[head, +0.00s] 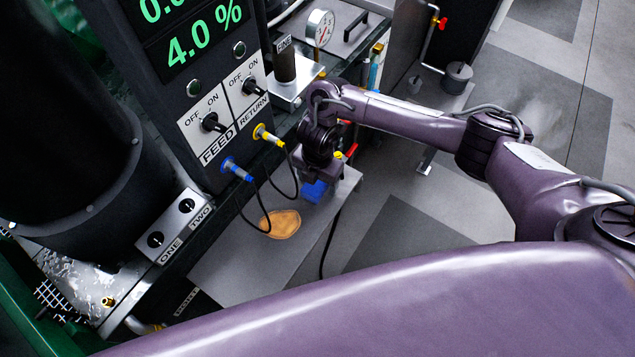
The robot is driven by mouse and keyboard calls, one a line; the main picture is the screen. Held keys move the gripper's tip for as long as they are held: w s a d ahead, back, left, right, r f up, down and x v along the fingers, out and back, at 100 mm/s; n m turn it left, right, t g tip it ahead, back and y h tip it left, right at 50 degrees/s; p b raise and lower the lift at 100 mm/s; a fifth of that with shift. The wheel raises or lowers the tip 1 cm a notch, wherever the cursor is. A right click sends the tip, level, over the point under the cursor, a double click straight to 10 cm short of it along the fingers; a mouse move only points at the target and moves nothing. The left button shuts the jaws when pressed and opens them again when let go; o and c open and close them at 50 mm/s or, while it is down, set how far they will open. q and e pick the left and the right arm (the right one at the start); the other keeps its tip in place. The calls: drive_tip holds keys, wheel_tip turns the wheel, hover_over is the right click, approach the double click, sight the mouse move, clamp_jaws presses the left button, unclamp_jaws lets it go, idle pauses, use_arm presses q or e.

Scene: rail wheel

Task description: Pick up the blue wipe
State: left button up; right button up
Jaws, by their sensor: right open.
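The blue wipe (314,191) lies on the grey shelf (225,272), near its far end. Only part of the wipe shows, because my right gripper and wrist cover some of it. My right gripper (325,177) is open and points down, directly over or beside the wipe in the picture. The fingertips are largely hidden, so I cannot tell whether they touch it. My left gripper is not in view.
An orange-brown patch (281,224) lies on the shelf. Black cables hang from the blue plug (236,170) and yellow plug (267,135) below the FEED and RETURN switches. A control panel (190,80) rises at left. Grey floor (455,200) lies right.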

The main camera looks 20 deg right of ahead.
drive_tip(key=shift+c, duration=0.9)
drive_tip(key=c, duration=0.9)
drive_tip(key=shift+r, duration=0.1)
drive_tip(key=shift+r, duration=0.6)
wheel_tip(320, 180, up, 19)
drive_tip(key=p, duration=0.7)
drive_tip(key=shift+f, duration=0.15)
